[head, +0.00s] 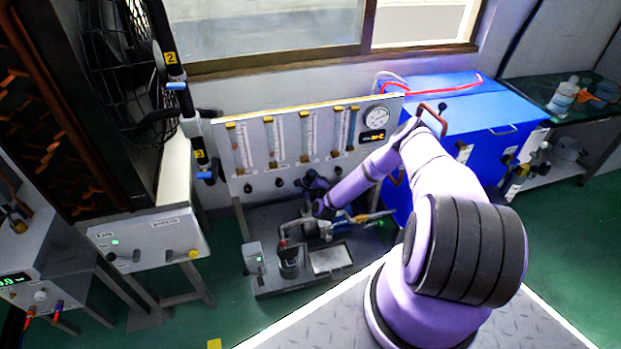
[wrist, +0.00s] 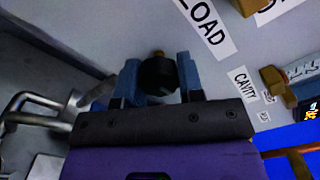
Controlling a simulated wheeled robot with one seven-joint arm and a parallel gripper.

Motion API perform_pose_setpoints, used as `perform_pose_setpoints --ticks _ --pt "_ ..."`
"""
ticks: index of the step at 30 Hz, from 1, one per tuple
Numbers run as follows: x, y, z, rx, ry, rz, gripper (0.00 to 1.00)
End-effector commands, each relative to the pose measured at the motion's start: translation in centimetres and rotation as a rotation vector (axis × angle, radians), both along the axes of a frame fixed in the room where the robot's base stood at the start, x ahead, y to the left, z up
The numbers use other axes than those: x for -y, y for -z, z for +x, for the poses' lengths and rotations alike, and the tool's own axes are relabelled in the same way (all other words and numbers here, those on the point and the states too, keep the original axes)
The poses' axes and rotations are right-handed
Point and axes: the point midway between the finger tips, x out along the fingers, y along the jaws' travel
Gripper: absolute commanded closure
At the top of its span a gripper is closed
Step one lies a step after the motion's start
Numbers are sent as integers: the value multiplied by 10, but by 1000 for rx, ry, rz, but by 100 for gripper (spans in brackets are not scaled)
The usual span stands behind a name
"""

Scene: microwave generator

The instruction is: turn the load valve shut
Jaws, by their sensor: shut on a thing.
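The load valve shows in the wrist view as a round black knob (wrist: 158,76) on the grey panel, beside a white label reading LOAD (wrist: 206,27). My gripper (wrist: 160,80) has its two blue fingers on either side of the knob and is shut on it. A bit of brass-coloured stem shows just beyond the knob. In the head view my gripper (head: 310,181) is at the lower part of the white panel (head: 222,150); the wrist and forearm hide the knob there. How far the valve is turned cannot be told.
Flowmeter tubes (head: 308,135) and a round gauge (head: 377,118) sit on the panel above. Pipework and a small pump (head: 288,262) stand below my wrist. A blue cabinet (head: 470,115) is to the right, a grey box (head: 150,240) with knobs to the left.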

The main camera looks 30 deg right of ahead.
Motion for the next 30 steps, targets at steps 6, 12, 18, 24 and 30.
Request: perform_pose_setpoints --ticks 6,12,18,24,30 --pt "1 1 -1 12 2 50 89" --pt "1 2 -1 14 1 61 89" --pt "1 2 -1 14 1 61 89" --pt "0 1 -1 14 1 60 39" --pt "0 1 0 16 0 60 39"
